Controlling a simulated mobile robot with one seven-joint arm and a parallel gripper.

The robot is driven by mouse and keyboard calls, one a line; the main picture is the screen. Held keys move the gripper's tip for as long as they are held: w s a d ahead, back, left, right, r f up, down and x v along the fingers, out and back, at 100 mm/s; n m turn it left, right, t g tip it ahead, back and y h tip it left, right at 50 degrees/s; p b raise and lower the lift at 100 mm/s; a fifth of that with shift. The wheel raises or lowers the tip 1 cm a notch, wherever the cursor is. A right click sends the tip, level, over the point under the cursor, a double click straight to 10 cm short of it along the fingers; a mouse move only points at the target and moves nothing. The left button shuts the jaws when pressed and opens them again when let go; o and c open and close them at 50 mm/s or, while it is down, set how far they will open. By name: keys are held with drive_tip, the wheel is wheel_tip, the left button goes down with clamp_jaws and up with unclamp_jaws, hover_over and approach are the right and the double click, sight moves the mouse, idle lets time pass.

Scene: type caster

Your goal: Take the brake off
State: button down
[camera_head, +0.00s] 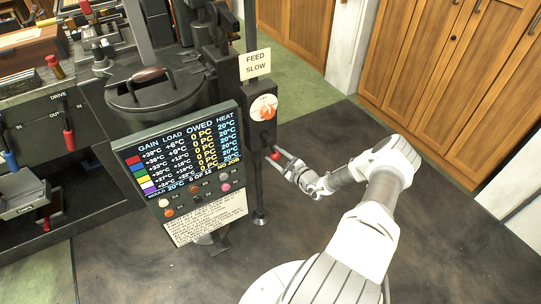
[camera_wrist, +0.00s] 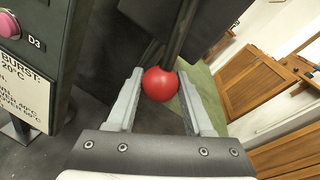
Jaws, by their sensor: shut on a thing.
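A red ball knob (camera_head: 275,155) sits at the end of a short dark lever (camera_head: 268,141) below the dial box. My gripper (camera_head: 284,162) reaches it from the right and is shut on the knob. In the wrist view the red knob (camera_wrist: 160,85) lies between the two grey fingers of my gripper (camera_wrist: 160,76), and the dark lever runs up behind it. No brake label shows on this lever. The dial box (camera_head: 263,106) carries an orange-red dial, with a "FEED SLOW" sign (camera_head: 255,65) above it.
A screen panel (camera_head: 187,155) with coloured buttons stands just left of the lever; its edge is close in the wrist view. A lidded dark pot (camera_head: 155,95) and a drive panel (camera_head: 50,115) with red and blue handles stand farther left. Wooden cabinets (camera_head: 425,65) line the right; floor between is clear.

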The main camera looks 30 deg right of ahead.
drive_tip(key=shift+d+r+n+h+p, duration=0.25)
drive_tip(key=shift+d+n+h+p, duration=0.1)
drive_tip(key=shift+d+n, duration=0.3)
drive_tip(key=shift+d, duration=0.1)
drive_tip(key=c, duration=0.6)
unclamp_jaws()
drive_tip(key=p+v, duration=0.2)
drive_tip(key=v, duration=1.5)
drive_tip(key=shift+s, duration=0.2)
drive_tip(key=shift+d, duration=0.1)
